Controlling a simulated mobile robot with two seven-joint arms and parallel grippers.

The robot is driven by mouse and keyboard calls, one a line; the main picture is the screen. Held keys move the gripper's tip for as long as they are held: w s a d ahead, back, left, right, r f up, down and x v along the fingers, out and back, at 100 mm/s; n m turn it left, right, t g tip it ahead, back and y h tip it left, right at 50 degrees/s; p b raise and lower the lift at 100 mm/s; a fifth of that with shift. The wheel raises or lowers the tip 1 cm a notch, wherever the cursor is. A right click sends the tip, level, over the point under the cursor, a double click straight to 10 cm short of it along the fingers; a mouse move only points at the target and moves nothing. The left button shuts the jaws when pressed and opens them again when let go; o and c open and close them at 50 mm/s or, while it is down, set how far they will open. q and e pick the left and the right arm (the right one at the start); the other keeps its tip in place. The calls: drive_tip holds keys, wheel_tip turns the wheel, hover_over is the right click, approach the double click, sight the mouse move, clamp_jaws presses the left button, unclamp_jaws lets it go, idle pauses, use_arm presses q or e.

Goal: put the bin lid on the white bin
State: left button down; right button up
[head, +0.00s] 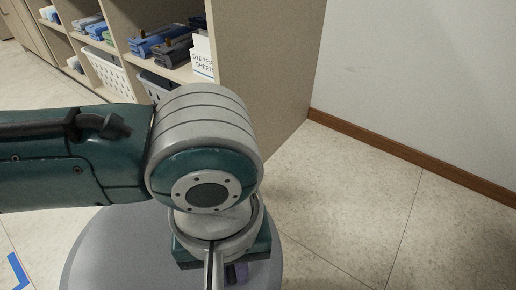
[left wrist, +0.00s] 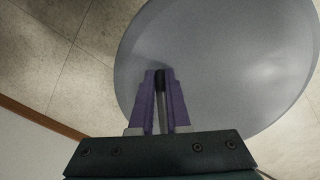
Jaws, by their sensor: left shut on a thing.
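The bin lid is a round grey disc (head: 105,250) low in the head view, partly covered by my left arm. It also fills much of the left wrist view (left wrist: 245,65). My left gripper (head: 236,272) is over the lid. In the left wrist view its purple fingers (left wrist: 160,92) are shut on the lid's dark upright handle (left wrist: 159,79). I cannot make out the white bin in either view; whether it is under the lid is hidden. My right gripper is not in view.
A wooden shelf unit (head: 262,75) stands behind my left arm, with white baskets (head: 104,72), blue and dark items and a sign card (head: 203,57). A white wall (head: 420,80) with a brown baseboard is at right. Tiled floor (head: 350,215) is clear there. Blue tape (head: 17,270) marks the floor at lower left.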

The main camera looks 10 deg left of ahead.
sight(235, 288)
use_arm(q)
wheel_tip(235, 288, down, 6)
drive_tip(key=shift+f+b, duration=0.1)
drive_tip(key=shift+b, duration=1.15)
drive_tip(key=shift+f, duration=0.15)
drive_tip(key=shift+f, duration=0.3)
drive_tip(key=shift+f, duration=0.15)
drive_tip(key=shift+f, duration=0.2)
drive_tip(key=shift+f, duration=0.65)
